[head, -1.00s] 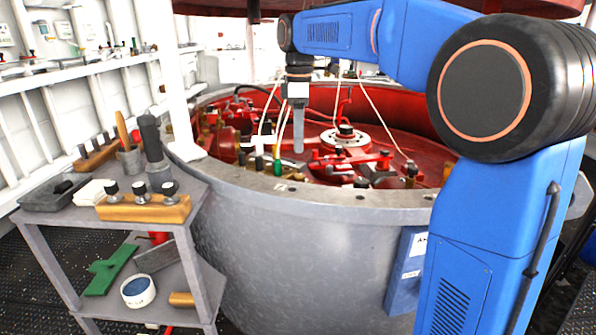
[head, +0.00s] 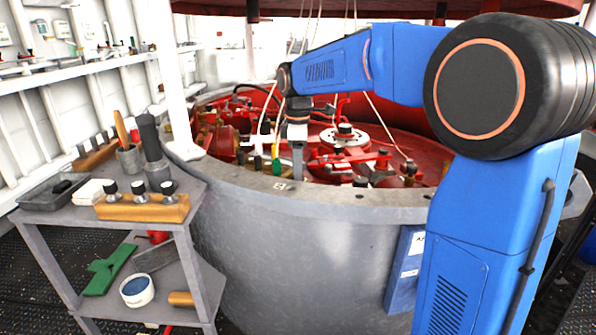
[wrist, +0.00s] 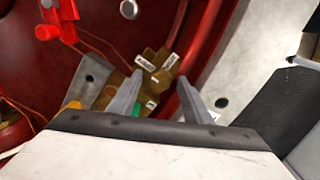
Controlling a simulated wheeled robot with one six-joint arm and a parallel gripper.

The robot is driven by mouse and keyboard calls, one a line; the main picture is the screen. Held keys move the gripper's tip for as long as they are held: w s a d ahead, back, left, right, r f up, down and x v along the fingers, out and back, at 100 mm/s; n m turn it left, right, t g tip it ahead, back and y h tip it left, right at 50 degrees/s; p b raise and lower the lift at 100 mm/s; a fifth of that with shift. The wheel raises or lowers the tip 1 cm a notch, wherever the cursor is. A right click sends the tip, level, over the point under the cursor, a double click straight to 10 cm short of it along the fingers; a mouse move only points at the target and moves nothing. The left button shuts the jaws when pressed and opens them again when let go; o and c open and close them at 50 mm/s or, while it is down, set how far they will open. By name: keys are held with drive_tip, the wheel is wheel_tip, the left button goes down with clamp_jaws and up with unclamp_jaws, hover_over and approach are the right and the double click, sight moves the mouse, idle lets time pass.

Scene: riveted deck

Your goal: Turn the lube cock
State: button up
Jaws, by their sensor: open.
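The lube cock seems to be the brass fitting (wrist: 157,70) with small white labels, seen ahead of my fingers in the wrist view. A small green part (wrist: 137,109) shows beside the left finger, partly hidden. In the wrist view the brass fitting lies between and beyond the fingertips. I cannot tell whether a finger touches it. In the head view my gripper (head: 297,164) points down into the drum.
The grey drum rim (head: 330,196) curves close in front of my gripper. Red machinery with a round flange (head: 343,136) and thin lines fills the drum. A grey cart (head: 60,217) with tools and a wooden block (head: 143,208) stands at left.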

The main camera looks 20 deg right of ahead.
drive_tip(key=shift+c, duration=0.7)
drive_tip(key=c, duration=0.9)
drive_tip(key=shift+m, duration=0.4)
drive_tip(key=m, duration=0.3)
drive_tip(key=shift+m, duration=0.4)
drive_tip(key=m, duration=0.4)
drive_tip(key=shift+m, duration=0.3)
drive_tip(key=m, duration=0.8)
drive_tip(key=shift+m, duration=0.3)
